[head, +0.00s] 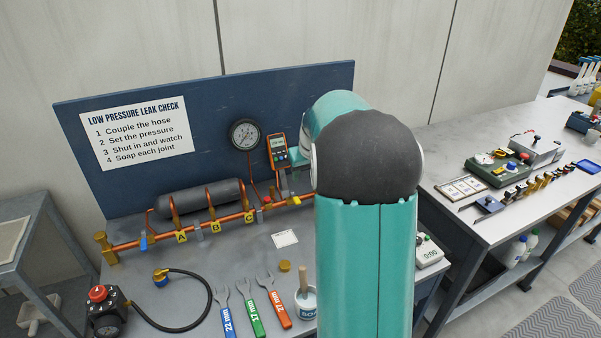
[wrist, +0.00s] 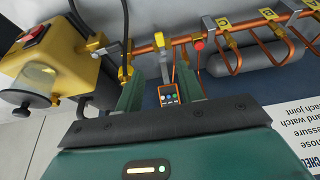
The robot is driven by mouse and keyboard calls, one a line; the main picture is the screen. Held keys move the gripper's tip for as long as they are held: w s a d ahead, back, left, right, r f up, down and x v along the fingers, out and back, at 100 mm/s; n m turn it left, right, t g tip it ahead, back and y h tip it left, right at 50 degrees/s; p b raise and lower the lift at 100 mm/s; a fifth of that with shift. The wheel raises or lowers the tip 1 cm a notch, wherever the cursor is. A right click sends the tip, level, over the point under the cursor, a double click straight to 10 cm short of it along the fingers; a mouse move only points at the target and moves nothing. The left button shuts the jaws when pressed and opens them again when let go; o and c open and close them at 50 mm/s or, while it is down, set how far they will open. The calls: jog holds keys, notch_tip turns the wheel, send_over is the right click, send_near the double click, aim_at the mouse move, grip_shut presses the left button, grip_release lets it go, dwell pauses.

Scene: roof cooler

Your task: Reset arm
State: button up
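My arm (head: 367,235) rises in the middle of the head view, bent at a dark round joint. My gripper is hidden behind it there. In the wrist view my gripper (wrist: 160,88) has its two green fingers apart, with a gap between them. An orange handheld meter (head: 278,150) is on the blue panel beside the round gauge. The meter also shows in the wrist view (wrist: 168,95), between and beyond the fingers, and I see no finger closed on it.
The blue panel (head: 80,120) backs the bench, with a copper pipe (head: 140,241) along it. Three wrenches (head: 250,308) and a soap pot (head: 305,303) lie near the front. A yellow box (wrist: 75,65) is close at left in the wrist view. Another bench (head: 470,145) stands right.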

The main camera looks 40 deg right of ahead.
jog(key=s+a+r+n, duration=0.1)
jog(key=s+a+r, duration=0.3)
jog(key=a, duration=0.6)
jog(key=s+a+r+n, duration=0.1)
jog(key=s+a+r, duration=0.35)
jog(key=a, duration=0.45)
jog(key=s+a+f+n+t+y, duration=0.1)
jog(key=s+a, duration=1.3)
jog(key=s, duration=0.2)
jog(key=shift+s+a, duration=0.15)
jog(key=shift+s, duration=0.2)
jog(key=shift+f, duration=0.1)
